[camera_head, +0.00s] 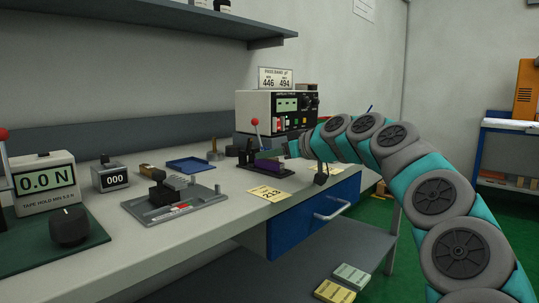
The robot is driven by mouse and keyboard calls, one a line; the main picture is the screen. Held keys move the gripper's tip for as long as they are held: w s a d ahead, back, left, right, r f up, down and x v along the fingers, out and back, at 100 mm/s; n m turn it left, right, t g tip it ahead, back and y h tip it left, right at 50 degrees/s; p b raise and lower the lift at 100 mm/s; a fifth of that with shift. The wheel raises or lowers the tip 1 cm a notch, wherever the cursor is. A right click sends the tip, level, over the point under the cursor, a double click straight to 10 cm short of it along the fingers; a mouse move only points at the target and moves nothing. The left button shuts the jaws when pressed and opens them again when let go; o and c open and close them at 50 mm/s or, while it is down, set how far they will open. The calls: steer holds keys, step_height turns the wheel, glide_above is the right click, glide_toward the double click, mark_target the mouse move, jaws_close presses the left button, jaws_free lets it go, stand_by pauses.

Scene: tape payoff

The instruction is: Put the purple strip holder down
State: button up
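The purple strip holder (268,166) is low on the workbench, near its right end and in front of the grey instrument. My arm comes in from the right, and my gripper (288,152) is at the right end of the holder. The fingers are too small and partly hidden, so I cannot tell whether they are closed on it. I also cannot tell whether the holder touches the bench top.
A red-knobbed lever (254,124) stands just behind the holder. A yellow card (269,193) lies in front of it. The instrument (272,108) is behind. A blue tray (190,165) and a grey clamp fixture (172,200) are to the left.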

steer(key=shift+r, duration=0.1)
steer(key=shift+r, duration=0.2)
steer(key=v, duration=1.2)
steer(key=shift+b, duration=0.35)
